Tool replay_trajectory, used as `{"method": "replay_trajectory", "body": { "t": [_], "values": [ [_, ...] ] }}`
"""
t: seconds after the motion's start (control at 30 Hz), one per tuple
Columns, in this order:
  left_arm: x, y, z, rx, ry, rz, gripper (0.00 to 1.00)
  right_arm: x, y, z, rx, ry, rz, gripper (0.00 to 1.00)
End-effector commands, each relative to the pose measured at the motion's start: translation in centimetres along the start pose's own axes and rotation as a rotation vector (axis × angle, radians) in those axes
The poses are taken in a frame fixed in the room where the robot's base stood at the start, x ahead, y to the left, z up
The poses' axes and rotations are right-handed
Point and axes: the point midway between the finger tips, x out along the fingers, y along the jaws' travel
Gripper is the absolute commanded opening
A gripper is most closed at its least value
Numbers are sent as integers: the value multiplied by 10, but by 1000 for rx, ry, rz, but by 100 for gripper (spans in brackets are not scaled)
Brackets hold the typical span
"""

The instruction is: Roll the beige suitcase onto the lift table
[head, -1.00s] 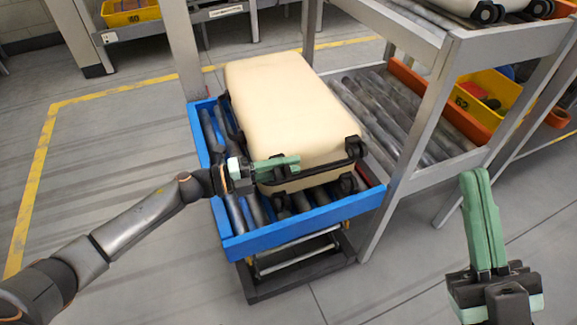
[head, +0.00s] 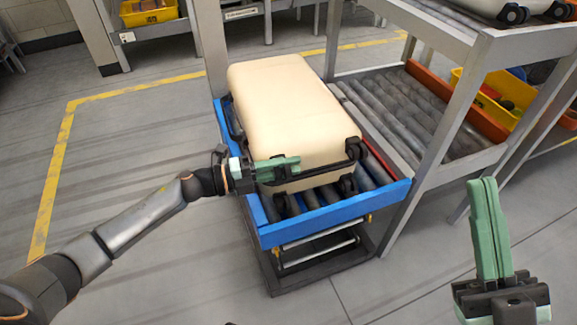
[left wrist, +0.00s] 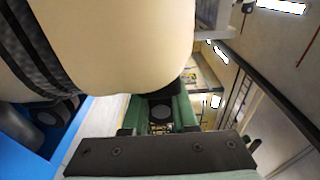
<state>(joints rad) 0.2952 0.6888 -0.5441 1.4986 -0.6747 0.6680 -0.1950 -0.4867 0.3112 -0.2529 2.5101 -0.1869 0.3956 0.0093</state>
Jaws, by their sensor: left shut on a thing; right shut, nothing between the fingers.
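The beige suitcase (head: 290,105) lies flat on the rollers of the lift table, which has a blue rim (head: 330,222). Its black wheels and trim face me, and its left side is close to the table's left rim. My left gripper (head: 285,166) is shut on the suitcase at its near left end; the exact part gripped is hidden. The left wrist view shows the suitcase (left wrist: 120,45) above the green fingers (left wrist: 160,112) and the blue rim at left. My right gripper (head: 482,190) is shut and empty, away to the right.
A grey rack with a roller shelf (head: 395,115) adjoins the table's right side. Its upright (head: 445,125) stands near the table's front right corner. The floor to the left is clear.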

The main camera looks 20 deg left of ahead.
Motion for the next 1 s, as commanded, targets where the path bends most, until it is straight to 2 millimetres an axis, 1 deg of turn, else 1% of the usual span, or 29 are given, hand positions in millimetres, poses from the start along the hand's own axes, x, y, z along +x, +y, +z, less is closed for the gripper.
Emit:
{"method": "replay_trajectory", "body": {
  "t": [0.03, 0.4, 0.43, 0.7, 0.73, 1.0],
  "values": [
    [-2, 7, 0, -2, -2, 13, 0, 0, 0, 0, 0, 0, 0, 0],
    [-2, 7, 0, -3, -2, 14, 0, 0, 0, 0, 0, 0, 0, 0],
    [-2, 7, 0, -3, -2, 14, 28, 0, 0, 0, 0, 0, 0, 0],
    [-1, 4, 0, -2, -1, 8, 59, 0, 0, 0, 0, 0, 0, 0],
    [-1, 4, 0, -2, -1, 7, 61, 0, 0, 0, 0, 0, 0, 0],
    [-2, 1, 0, -1, 0, 3, 61, 0, 0, 0, 0, 0, 0, 0]
  ]
}}
